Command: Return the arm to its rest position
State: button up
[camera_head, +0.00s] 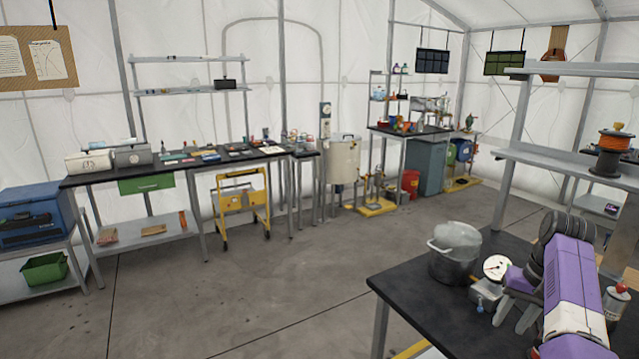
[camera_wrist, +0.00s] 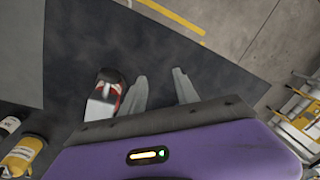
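My purple arm reaches over the black table (camera_head: 420,309) at the lower right of the head view. My gripper (camera_head: 515,314) points down there, with two grey fingers. In the wrist view my gripper (camera_wrist: 160,82) has its fingers apart, with only dark tabletop visible between them. A red, black and white object (camera_wrist: 108,95) is just left of the left finger; I cannot tell whether they touch. In the head view a small metal device (camera_head: 485,292) with a round white dial (camera_head: 496,268) stands left of the gripper.
A metal pot (camera_head: 454,254) stands on the table left of the dial. A bottle (camera_head: 615,303) stands right of my arm. A shelf (camera_head: 565,160) with an orange spool (camera_head: 612,150) is behind. The wrist view shows a yellow bottle (camera_wrist: 22,155). Open floor (camera_head: 250,290) lies left.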

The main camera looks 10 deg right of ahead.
jog(key=w+d+r+t+h, duration=0.4)
jog(key=w+d+t, duration=0.1)
jog(key=w+d, duration=0.15)
jog(key=s+a+f+n+t+h, duration=0.25)
jog(key=s+a+t, duration=0.25)
jog(key=s+a, duration=0.45)
jog(key=s+a+f+n+t+h, duration=0.1)
jog(key=s+a+f+t, duration=0.35)
jog(key=s+a, duration=0.5)
jog(key=s+a+r+n+y, duration=0.1)
jog(key=s+a+y, duration=0.1)
jog(key=s+a, duration=0.4)
jog(key=s+a+r+n+y, duration=0.1)
jog(key=s+a, duration=0.6)
jog(key=s, duration=0.8)
jog(key=s+a+r+n+g+y, duration=0.1)
jog(key=s+a+y, duration=0.2)
jog(key=s+a, duration=0.3)
jog(key=v, duration=0.4)
jog(key=shift+s+a+f, duration=0.3)
jog(key=shift+f, duration=0.05)
